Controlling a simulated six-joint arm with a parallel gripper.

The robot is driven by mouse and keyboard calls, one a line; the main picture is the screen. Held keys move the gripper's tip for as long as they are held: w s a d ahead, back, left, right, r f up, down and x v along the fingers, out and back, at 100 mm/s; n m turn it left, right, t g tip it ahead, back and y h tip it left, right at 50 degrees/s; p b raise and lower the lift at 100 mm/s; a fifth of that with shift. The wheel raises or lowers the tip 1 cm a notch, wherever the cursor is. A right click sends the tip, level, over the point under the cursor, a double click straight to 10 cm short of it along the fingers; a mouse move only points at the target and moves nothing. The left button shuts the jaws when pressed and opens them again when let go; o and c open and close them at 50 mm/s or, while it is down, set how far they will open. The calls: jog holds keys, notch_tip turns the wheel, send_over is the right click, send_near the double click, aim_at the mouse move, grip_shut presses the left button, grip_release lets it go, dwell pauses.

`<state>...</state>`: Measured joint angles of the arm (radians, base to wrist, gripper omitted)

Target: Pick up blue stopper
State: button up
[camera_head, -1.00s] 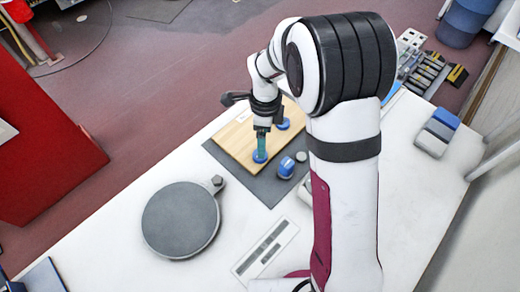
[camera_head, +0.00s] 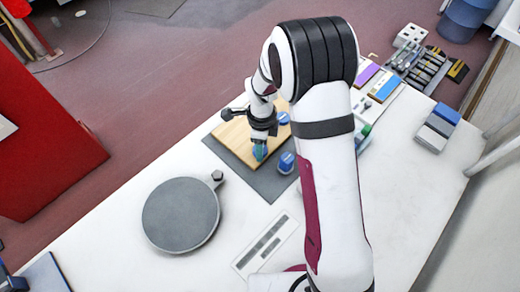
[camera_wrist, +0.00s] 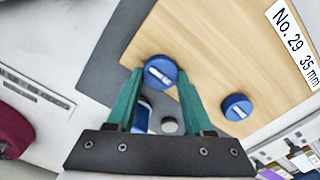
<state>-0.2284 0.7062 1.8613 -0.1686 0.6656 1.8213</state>
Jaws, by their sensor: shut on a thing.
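My gripper (camera_wrist: 160,80) is shut on a blue stopper (camera_wrist: 161,71) with a white mark on top. Its green fingers press on both sides of it in the wrist view. In the head view my gripper (camera_head: 260,152) is over the front part of the wooden board (camera_head: 237,133), and its fingers mostly hide the held stopper. I cannot tell whether the stopper is clear of the board. A second blue stopper (camera_wrist: 237,107) stands on the board, apart from the fingers; it also shows in the head view (camera_head: 283,118).
A blue-and-white piece (camera_head: 287,162) stands on the dark mat (camera_head: 272,184) beside the board. A round grey plate (camera_head: 181,214) and a flat white strip (camera_head: 266,246) lie on the white table. Small boxes (camera_head: 437,125) stand at the right.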

grip_shut()
jog(key=shift+r, duration=0.25)
notch_tip(320, 180, up, 4)
jog(key=shift+d, duration=0.15)
jog(key=s+d+r, duration=0.3)
jog(key=d+r, duration=0.8)
jog(key=shift+s+r, duration=0.25)
jog(key=shift+s, duration=0.05)
jog(key=shift+a, duration=0.1)
